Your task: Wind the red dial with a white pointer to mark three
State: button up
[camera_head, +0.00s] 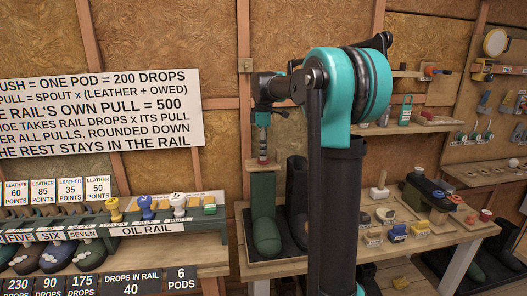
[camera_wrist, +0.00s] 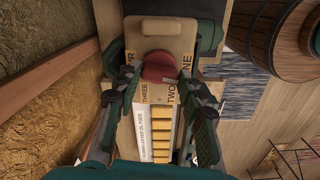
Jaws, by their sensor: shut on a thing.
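The red dial (camera_wrist: 160,67) sits on a tan wooden plate (camera_wrist: 160,32) in the wrist view. Labels around it read THREE at lower left, TWO at lower right and ONE at right; another at upper left is partly covered. I cannot make out the white pointer. My gripper (camera_wrist: 159,72) has a finger on each side of the dial and is shut on it. In the head view the dial (camera_head: 263,158) shows small and red beneath my downward-pointing gripper (camera_head: 263,148), on top of a green boot-shaped stand (camera_head: 263,205).
A strip of yellow blocks (camera_wrist: 162,125) lies below the dial in the wrist view. A dark boot (camera_head: 296,195) stands right of the green stand. The oil rail (camera_head: 150,228) with colored stamps is at left. The workbench (camera_head: 425,245) at right holds several small items.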

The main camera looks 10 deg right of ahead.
jog(key=m, duration=1.6)
jog(key=shift+w, duration=0.1)
jog(key=m, duration=0.5)
jog(key=shift+m, duration=0.5)
jog(key=o, duration=1.2)
jog(key=shift+c, duration=0.2)
